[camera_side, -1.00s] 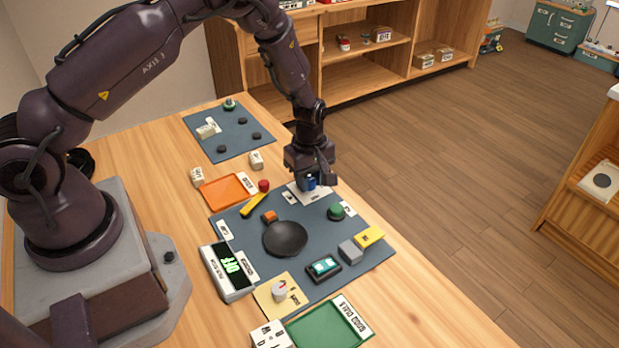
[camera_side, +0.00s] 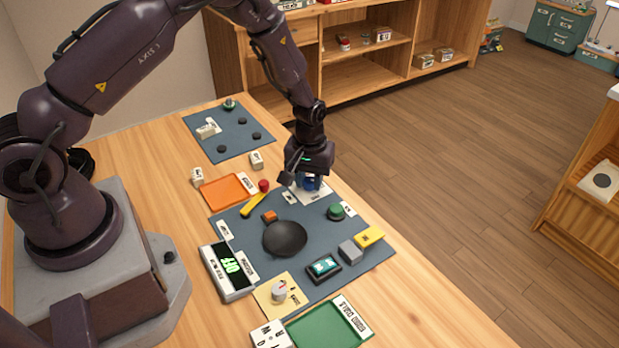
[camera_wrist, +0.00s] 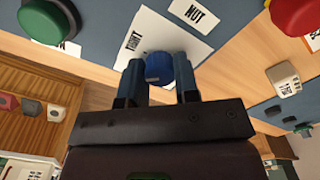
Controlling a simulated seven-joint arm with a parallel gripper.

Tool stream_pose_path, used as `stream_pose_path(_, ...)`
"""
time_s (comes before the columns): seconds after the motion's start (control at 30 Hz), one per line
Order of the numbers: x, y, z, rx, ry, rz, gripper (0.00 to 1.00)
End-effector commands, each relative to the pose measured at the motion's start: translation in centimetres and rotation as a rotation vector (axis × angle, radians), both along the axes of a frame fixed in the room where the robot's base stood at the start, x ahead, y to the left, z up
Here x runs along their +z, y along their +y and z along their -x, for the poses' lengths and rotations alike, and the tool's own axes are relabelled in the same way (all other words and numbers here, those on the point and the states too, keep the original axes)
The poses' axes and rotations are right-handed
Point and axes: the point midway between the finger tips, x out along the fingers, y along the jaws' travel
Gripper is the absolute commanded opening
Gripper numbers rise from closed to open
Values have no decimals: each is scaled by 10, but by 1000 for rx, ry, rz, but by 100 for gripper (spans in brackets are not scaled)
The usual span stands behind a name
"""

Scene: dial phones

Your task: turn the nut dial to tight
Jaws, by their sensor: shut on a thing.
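The nut dial is a round blue knob (camera_side: 309,182) on a white card (camera_side: 318,196) at the far right part of the grey-blue mat. It also shows in the wrist view (camera_wrist: 158,67), between my fingers. Its card in that view (camera_wrist: 165,32) carries the word TIGHT, and a tag beside it (camera_wrist: 199,15) reads NUT. My gripper (camera_side: 305,180) points down over the dial and is shut on it; its two fingers show in the wrist view (camera_wrist: 159,82) on either side of the knob. The gripper hides part of the dial in the side view.
An orange tray (camera_side: 222,191) lies to the left. A display (camera_side: 230,268) reads OFF. The table's right edge is close to the dial.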

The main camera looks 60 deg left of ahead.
Motion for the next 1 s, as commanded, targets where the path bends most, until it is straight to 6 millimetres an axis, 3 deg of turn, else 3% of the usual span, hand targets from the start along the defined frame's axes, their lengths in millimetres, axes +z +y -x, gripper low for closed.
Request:
stream_pose_path(0.6,0,0,0,-540,1,2,5)
stream_pose_path(1.0,0,-1,1,-706,2,2,5)
